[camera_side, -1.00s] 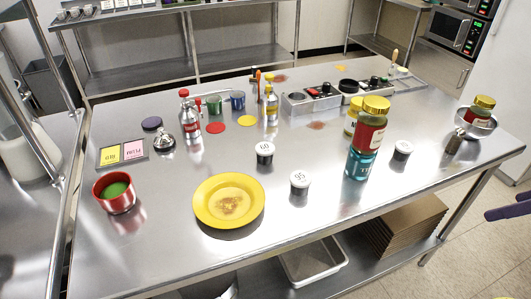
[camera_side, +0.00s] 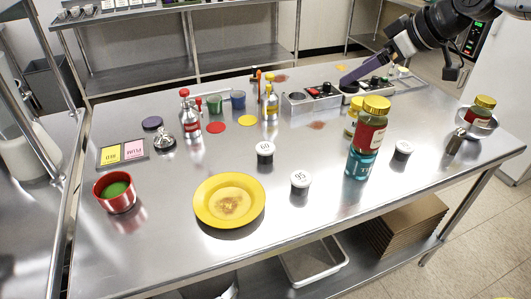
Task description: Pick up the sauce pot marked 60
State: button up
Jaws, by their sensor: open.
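The sauce pot marked 60 (camera_side: 265,154) is a small black cup with a white lid. It stands upright on the steel table, behind the yellow plate. A like pot marked 95 (camera_side: 300,185) stands in front of it to the right. A third white-lidded pot (camera_side: 402,151) stands farther right; its mark is too small to read. My gripper (camera_side: 350,80), with purple fingers, is at the upper right, over the back of the table near the control boxes. It is open, with nothing seen in it, and well apart from the pot marked 60.
A yellow plate (camera_side: 229,216) and a red bowl of green stuff (camera_side: 117,194) are at the front left. Bottles (camera_side: 190,116) and control boxes (camera_side: 310,100) line the back. The table around the pot marked 60 is clear.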

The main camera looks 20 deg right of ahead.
jog(key=w+a+f+g, duration=0.1)
jog(key=w+a+f, duration=0.5)
jog(key=w+f, duration=0.3)
jog(key=n+g, duration=0.1)
jog(key=g, duration=0.1)
send_near(266, 148)
jog(key=f, duration=0.1)
jog(key=w+f, duration=0.1)
jog(key=f, duration=0.2)
jog(key=shift+w, duration=0.25)
jog(key=shift+a+r+x, duration=0.1)
jog(key=shift+a+x, duration=0.05)
jog(key=shift+x, duration=0.95)
jog(key=shift+a+r+x, duration=0.1)
jog(key=shift+a+x, duration=0.05)
jog(key=shift+x, duration=0.95)
jog(key=shift+a+r+x, duration=0.1)
jog(key=shift+a+x, duration=0.05)
jog(key=shift+x, duration=0.95)
jog(key=shift+w, duration=0.2)
jog(key=c, duration=1.4)
